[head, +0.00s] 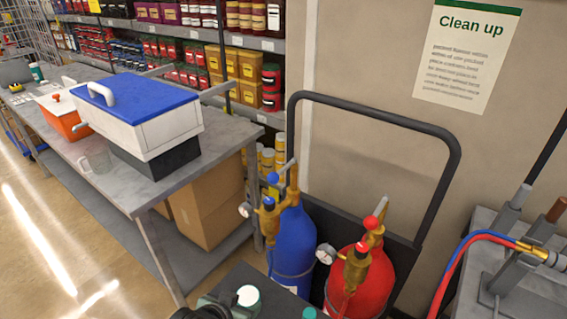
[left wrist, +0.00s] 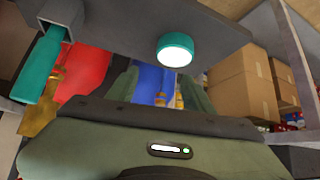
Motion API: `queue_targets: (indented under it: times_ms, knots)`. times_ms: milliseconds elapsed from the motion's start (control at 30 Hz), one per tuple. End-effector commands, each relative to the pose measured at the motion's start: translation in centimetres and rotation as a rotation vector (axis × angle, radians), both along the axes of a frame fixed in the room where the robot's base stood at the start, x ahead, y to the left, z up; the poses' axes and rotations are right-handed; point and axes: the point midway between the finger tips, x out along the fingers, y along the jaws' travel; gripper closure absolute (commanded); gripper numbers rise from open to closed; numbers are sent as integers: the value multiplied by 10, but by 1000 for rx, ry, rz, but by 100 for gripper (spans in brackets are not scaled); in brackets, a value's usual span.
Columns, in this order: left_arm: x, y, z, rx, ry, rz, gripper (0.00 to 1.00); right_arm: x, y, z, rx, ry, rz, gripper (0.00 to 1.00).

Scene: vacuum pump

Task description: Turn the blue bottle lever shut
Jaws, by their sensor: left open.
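The blue bottle (head: 291,242) stands upright on a black hand truck, left of the red bottle (head: 376,278). Its brass valve (head: 268,219) carries a gauge and blue knobs (head: 272,179). A short grey lever (head: 285,167) sticks out at the top; its exact setting is hard to tell. My left gripper (head: 221,301) is at the bottom of the head view, below and left of the valve, apart from it. In the left wrist view its green fingers are spread and empty, with the blue bottle (left wrist: 152,80) beyond them. My right gripper is not in view.
A dark grey panel with a teal, white-topped cylinder (head: 248,296) lies close to my left gripper. The hand truck's black handle (head: 373,112) rises behind the bottles. A grey workbench (head: 110,185) stands left, with cartons (head: 210,205) below. A hose fixture (head: 511,280) is right.

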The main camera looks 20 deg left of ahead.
Motion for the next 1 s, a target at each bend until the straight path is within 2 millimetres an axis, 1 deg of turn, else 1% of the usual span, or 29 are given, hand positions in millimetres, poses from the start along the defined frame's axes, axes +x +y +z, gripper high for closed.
queue_targets:
  times_ms: [33, 67, 100, 167, 200, 267, 300, 367, 400, 500, 600, 633, 767, 1000]
  knots:
    - [23, 0, 14, -17, -72, 7, 48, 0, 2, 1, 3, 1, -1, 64]
    - [37, 0, 23, -29, -115, 12, 48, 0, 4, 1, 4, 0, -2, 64]
    - [55, 0, 33, -46, -174, 18, 48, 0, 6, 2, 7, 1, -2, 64]
    - [81, 0, 51, -73, -264, 26, 48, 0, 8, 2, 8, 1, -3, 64]
    - [99, 1, 64, -94, -327, 31, 48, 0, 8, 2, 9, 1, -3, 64]
    - [125, 2, 84, -127, -421, 35, 48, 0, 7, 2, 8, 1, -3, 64]
    - [141, 3, 99, -148, -484, 36, 48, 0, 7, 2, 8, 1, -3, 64]
    - [164, 5, 122, -182, -576, 37, 48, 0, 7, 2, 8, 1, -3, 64]
    - [176, 6, 137, -205, -633, 37, 48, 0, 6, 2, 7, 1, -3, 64]
    - [199, 9, 167, -250, -746, 32, 48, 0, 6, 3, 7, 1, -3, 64]
    - [209, 10, 182, -275, -801, 28, 48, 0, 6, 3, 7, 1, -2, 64]
    - [211, 10, 184, -279, -807, 28, 48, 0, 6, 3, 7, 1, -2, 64]
    - [224, 9, 187, -283, -815, 28, 48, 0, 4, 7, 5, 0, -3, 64]
    - [262, 2, 188, -281, -813, 28, 48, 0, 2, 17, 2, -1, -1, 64]
